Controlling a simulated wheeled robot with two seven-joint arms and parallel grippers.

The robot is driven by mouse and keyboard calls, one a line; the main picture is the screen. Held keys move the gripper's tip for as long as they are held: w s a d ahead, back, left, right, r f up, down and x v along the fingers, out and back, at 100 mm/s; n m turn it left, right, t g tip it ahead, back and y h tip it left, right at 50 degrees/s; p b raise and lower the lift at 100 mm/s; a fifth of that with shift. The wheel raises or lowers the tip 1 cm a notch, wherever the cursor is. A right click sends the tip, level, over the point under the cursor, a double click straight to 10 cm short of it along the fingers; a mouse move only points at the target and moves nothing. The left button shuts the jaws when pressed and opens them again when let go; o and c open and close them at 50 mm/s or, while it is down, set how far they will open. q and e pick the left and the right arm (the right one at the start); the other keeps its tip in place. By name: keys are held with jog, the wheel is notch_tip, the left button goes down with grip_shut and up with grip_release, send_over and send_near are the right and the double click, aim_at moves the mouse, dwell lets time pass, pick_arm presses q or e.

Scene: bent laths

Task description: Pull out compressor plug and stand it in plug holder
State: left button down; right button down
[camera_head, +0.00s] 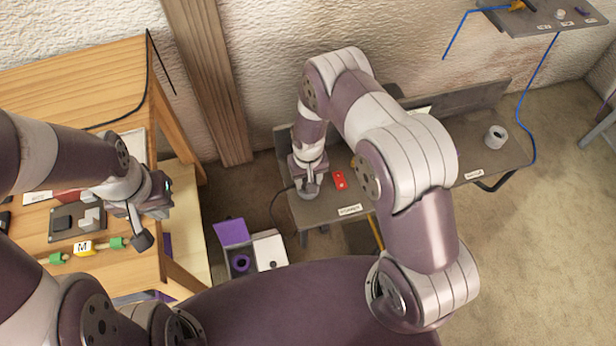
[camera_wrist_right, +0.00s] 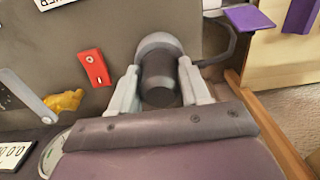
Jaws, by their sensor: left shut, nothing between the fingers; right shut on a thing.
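My right gripper (camera_head: 310,188) is low over the left end of the grey bench. In the right wrist view its two fingers (camera_wrist_right: 160,88) are shut on a dark cylindrical plug (camera_wrist_right: 158,75), one on each side. A pale round piece (camera_wrist_right: 160,42) is directly at the plug's far end; I cannot tell whether the plug is still seated in it. A dark cable loops away to the right. A hollow grey cylinder (camera_head: 495,138) stands upright on the bench's right part, possibly the plug holder. My left gripper (camera_head: 142,236) is shut and empty above the wooden table.
The grey bench (camera_head: 510,155) carries a red switch block (camera_head: 340,180) close beside my right gripper. It shows in the wrist view (camera_wrist_right: 97,68) too, near a yellow item (camera_wrist_right: 64,101). A purple-and-white box (camera_head: 270,250) stands below. The wooden table (camera_head: 85,80) holds several parts.

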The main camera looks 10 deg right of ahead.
grip_release()
dwell(0.4)
jog(key=shift+r, duration=0.1)
notch_tip(320, 180, up, 7)
jog(key=p, duration=0.6)
jog(key=shift+r, duration=0.2)
dwell(0.3)
